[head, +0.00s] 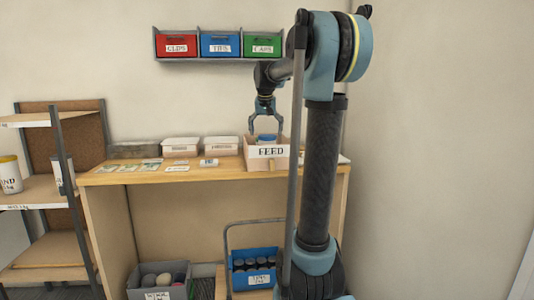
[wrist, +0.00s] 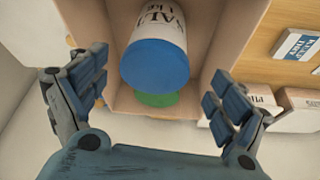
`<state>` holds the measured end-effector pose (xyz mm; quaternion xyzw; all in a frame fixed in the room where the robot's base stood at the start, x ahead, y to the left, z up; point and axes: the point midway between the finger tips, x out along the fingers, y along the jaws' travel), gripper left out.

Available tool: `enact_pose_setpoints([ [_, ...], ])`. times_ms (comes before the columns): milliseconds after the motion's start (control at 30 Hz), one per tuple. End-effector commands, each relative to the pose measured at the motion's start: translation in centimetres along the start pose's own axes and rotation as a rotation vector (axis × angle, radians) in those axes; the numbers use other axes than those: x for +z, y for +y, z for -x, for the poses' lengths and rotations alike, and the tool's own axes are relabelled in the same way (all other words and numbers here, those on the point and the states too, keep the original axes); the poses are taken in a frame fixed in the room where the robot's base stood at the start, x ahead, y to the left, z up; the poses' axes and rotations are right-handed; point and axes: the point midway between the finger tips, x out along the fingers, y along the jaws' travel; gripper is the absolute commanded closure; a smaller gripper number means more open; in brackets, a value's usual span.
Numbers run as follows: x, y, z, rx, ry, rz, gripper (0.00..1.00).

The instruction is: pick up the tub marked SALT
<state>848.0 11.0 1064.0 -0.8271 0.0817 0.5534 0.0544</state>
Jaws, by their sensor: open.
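A white tub with a blue lid (wrist: 155,65) lies in the cardboard box marked FEED in the wrist view; its side lettering reads partly "ALT" and is cut off at the top. Its blue part also shows above the box rim in the head view (head: 267,138). The box (head: 281,161) stands on the wooden counter. My gripper (head: 266,127) is open and points down above the box. In the wrist view its fingers are spread to the left and right of the tub, apart from it.
White lidded boxes (head: 221,144) stand left on the counter (head: 200,177), with flat cards and a small labelled packet (head: 208,162). Red, blue and green bins (head: 220,44) hang above.

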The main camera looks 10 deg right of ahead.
Motion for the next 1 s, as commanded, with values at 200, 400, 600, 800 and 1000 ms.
enact_pose_setpoints([
  [200,0.0,0.0,-1.6,0.0,0.0,0.0,0.1],
  [400,-0.1,0.2,-3.5,0.0,0.0,0.0,0.1],
  [600,-0.2,0.4,-6.0,0.0,0.0,0.0,0.1],
  [800,-0.2,0.4,-6.9,0.0,0.0,0.001,0.1],
  [1000,-0.2,0.4,-6.8,-0.001,0.0,0.001,0.19],
])
